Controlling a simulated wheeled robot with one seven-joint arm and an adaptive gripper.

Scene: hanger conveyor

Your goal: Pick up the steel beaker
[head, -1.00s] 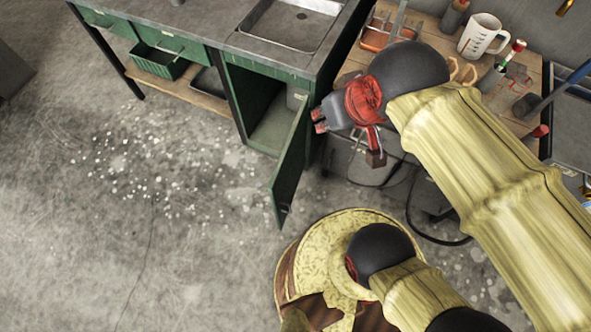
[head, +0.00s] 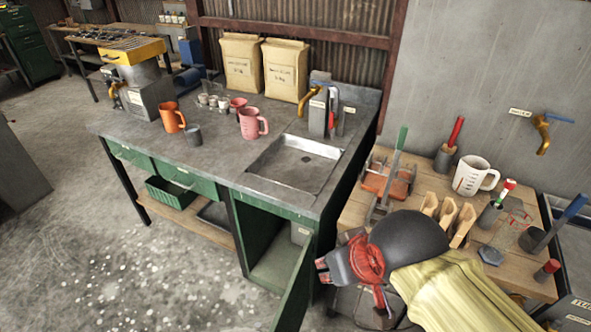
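My gripper (head: 322,271) is low at the right, in front of the bench's open cabinet, well apart from the cup. Its fingers point left and nothing shows in them. The gap between the fingertips is too small in view to judge.
A pink jug (head: 252,122) and small cups (head: 213,101) stand near the cup. A sink (head: 296,163) is set into the bench. An open green door (head: 294,292) juts out below. A wooden table (head: 405,207) with tools is at right. The floor at left is clear.

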